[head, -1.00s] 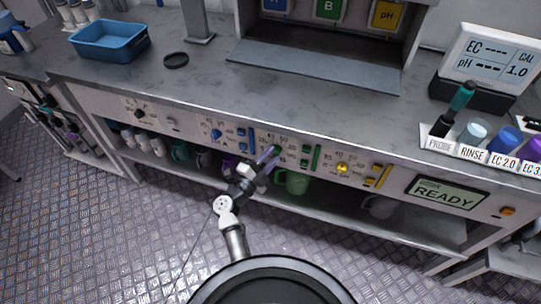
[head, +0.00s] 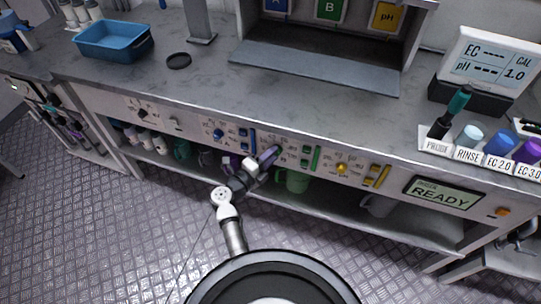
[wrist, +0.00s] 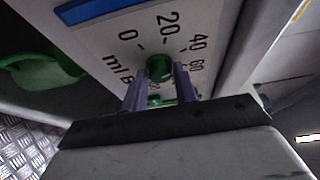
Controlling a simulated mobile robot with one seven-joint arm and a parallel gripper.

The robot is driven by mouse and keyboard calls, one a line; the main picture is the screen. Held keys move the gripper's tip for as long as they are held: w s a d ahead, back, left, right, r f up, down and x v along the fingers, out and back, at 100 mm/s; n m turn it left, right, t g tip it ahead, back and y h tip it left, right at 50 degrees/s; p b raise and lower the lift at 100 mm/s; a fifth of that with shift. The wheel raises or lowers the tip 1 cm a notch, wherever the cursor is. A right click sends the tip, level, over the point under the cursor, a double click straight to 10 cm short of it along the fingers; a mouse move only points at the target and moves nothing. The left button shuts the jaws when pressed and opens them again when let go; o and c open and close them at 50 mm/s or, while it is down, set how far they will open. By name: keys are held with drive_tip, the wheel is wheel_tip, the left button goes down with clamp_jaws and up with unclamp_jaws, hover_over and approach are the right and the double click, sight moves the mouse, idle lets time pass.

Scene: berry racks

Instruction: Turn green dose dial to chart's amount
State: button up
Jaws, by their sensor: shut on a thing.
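In the wrist view the green dose dial (wrist: 159,69) sits on a pale panel with a printed scale showing 0, 20, 40 and 60 and "ml B". My gripper (wrist: 162,82) has its two purple-grey fingers on either side of the dial and is shut on it. The dial's pointer mark is too small to read. In the head view my gripper (head: 270,157) reaches the front panel (head: 400,180), left of the green slider (head: 312,157), and covers the dial. No dose chart can be made out in the frames.
The blue dial (head: 217,134) is to the left and the yellow dial (head: 342,168) to the right on the same panel. A green jug (head: 294,181) stands on the shelf below, close to my gripper. A screen (head: 447,193) reads READY.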

drive_tip(key=o, duration=1)
drive_tip(key=shift+c, duration=0.2)
drive_tip(key=b+v, duration=0.3)
drive_tip(key=v, duration=1)
drive_tip(key=shift+s+a, duration=0.2)
drive_tip(key=shift+s, duration=0.15)
